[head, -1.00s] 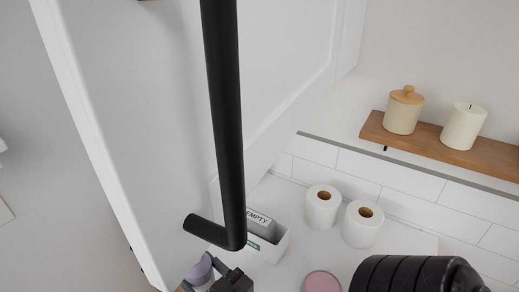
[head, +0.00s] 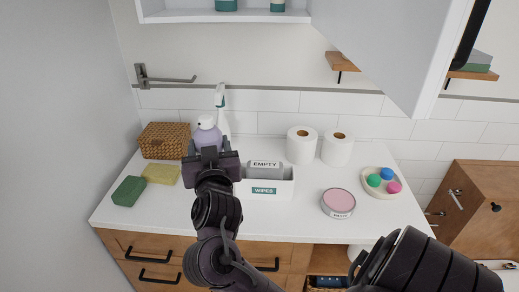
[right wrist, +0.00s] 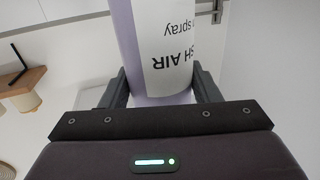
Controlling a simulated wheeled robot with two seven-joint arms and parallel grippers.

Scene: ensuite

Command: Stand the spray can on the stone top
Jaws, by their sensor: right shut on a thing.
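The spray can (head: 207,131) is lavender with a pale cap. My right gripper (head: 212,160) is shut on it, and in the head view the gripper hides its lower part. In the right wrist view the can (right wrist: 128,45) stands between the two fingers (right wrist: 160,90), its white label reading "AIR" and "spray" upside down. The can looks about upright over the back left part of the white stone top (head: 290,219). I cannot tell whether its base touches the top. My left gripper is not in view.
Toilet rolls (head: 302,146), a pink tin (head: 338,203) and an open cabinet door (head: 395,45) are further right.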

